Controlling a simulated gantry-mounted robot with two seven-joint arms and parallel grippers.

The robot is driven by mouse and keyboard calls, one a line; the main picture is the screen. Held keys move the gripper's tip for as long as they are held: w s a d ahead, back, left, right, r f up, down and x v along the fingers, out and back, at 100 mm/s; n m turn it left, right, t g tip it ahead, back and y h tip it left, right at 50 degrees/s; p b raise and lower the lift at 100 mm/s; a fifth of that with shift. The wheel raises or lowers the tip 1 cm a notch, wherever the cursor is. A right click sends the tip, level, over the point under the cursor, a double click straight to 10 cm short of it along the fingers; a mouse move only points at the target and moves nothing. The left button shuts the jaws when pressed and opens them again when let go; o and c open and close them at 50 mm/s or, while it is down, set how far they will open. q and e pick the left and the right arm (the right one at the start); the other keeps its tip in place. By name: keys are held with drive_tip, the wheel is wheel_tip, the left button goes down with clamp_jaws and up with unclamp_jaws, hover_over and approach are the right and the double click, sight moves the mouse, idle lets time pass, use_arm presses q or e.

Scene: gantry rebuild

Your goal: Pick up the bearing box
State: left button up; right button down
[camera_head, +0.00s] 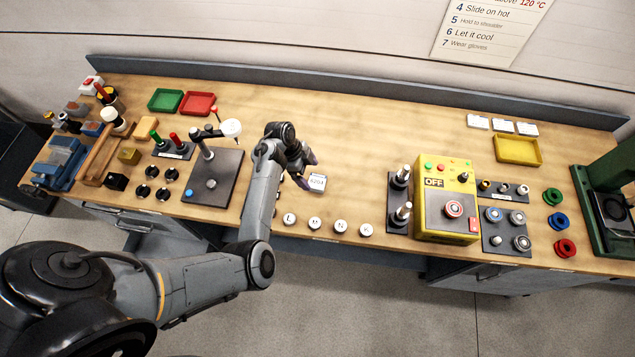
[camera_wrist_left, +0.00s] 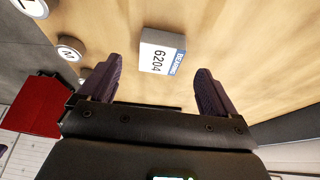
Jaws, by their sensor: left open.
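The bearing box (camera_head: 317,182) is a small white box with a blue band, lying on the wooden bench near its front edge. In the left wrist view the bearing box (camera_wrist_left: 160,53) shows the print 6204 and lies beyond the fingertips, centred between them. My left gripper (camera_head: 306,180) is just left of the box in the head view. In the left wrist view my left gripper (camera_wrist_left: 158,82) has its two dark fingers wide apart with nothing between them. My right gripper is in neither view.
Round white lettered pieces (camera_head: 340,226) stand in a row along the bench's front edge. A dark plate with a post (camera_head: 213,178) is to the left. The bench behind the box is clear.

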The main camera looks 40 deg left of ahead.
sight(316, 181)
use_arm(q)
drive_tip(key=shift+x, duration=2.5)
drive_tip(key=shift+w+d, duration=0.15)
drive_tip(key=shift+r, duration=0.15)
drive_tip(key=c, duration=1.3)
